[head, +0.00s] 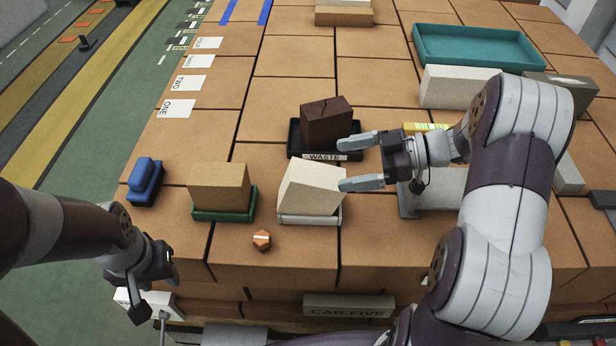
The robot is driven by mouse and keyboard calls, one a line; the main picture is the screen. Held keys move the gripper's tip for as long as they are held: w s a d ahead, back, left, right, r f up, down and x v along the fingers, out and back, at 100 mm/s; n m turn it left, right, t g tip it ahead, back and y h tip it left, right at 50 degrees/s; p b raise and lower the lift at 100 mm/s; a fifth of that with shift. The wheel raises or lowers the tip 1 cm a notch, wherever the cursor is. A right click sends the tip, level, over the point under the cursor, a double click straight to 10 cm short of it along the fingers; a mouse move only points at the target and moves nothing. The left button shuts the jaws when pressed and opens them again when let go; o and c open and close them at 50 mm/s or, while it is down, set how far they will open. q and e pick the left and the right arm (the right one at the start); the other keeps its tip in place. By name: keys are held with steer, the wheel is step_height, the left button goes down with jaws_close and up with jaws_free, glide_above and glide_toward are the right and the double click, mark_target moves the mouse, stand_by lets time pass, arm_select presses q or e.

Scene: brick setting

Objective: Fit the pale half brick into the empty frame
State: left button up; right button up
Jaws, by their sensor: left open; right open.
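The pale half brick (312,187) sits askew and looks tilted on a light grey frame (309,219), whose front edge shows beneath it; the rest of the frame is hidden. I cannot tell whether the brick touches the frame's floor. My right gripper (347,166) is open and empty, just right of the brick, its fingers pointing left. Its lower fingertip is close to the brick's right side; I cannot tell whether they touch. My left gripper (153,292) is open and empty at the lower left, by the table's front edge.
A tan brick (219,186) stands in a green frame (224,215) to the left. A cracked dark brick (327,121) lies in the black WASTE tray (294,140) behind.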

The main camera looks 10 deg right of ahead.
mark_target(315, 173)
steer(key=a, duration=0.3)
steer(key=shift+s+f, duration=0.1)
steer(key=shift+s, duration=0.1)
steer(key=p+x, duration=0.2)
steer(key=x, duration=0.1)
steer(key=p+x, duration=0.1)
steer(key=x, duration=0.1)
steer(key=shift+w+f, duration=0.4)
steer(key=shift+f, duration=0.05)
steer(key=shift+a+f, duration=0.1)
steer(key=shift+a, duration=0.1)
steer(key=shift+s, duration=0.25)
arm_select(q)
steer(key=r, duration=0.3)
steer(key=shift+s+r, duration=0.3)
arm_select(e)
jaws_close()
